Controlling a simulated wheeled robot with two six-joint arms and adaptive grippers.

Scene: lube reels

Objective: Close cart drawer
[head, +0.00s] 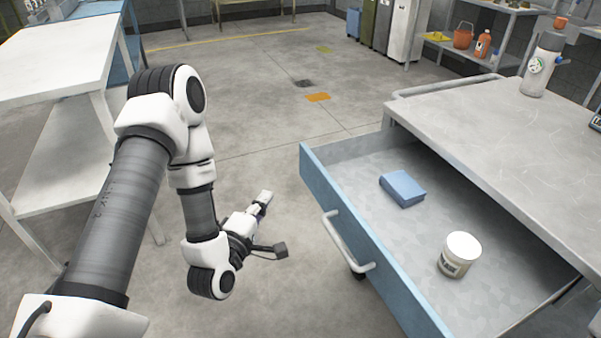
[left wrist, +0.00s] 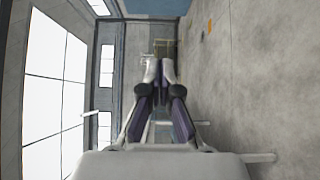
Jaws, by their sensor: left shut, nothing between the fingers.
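The cart drawer (head: 345,170) is pulled well out of the grey-topped cart (head: 490,130) in the head view. It has a blue front (head: 365,235) with a pale bar handle (head: 346,243). A blue block (head: 402,189) and a white-lidded jar (head: 459,254) sit inside it. My left gripper (head: 266,197) is to the left of the drawer front, apart from it, over the floor. In the left wrist view its fingers (left wrist: 160,72) are shut with nothing between them. The drawer does not show clearly in that view. My right gripper is not in view.
A white table (head: 60,55) with a lower shelf stands at the left, beside my left arm. A spray-type bottle (head: 542,68) stands on the cart top. Shelves with an orange basket (head: 463,36) are at the back right. The floor between table and cart is open.

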